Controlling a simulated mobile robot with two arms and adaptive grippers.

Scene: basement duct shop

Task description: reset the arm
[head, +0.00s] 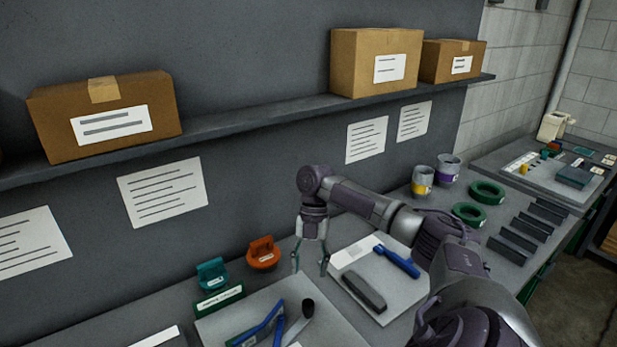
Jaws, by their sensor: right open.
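My right arm reaches in from the lower right over the grey workbench. My right gripper (310,264) hangs from it, pointing down, with its two thin fingers apart and nothing between them. It is to the right of an orange object (263,253) and to the left of a light board (348,258) on the bench. I cannot tell its exact height above the bench. My left gripper does not show.
Blue-handled tools (262,325) lie on a front board. A blue-handled tool (397,261) and a grey block (364,291) lie on the light board. Cans (423,181), green rings (487,192) and dark bars stand right. A shelf (240,123) with boxes runs above.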

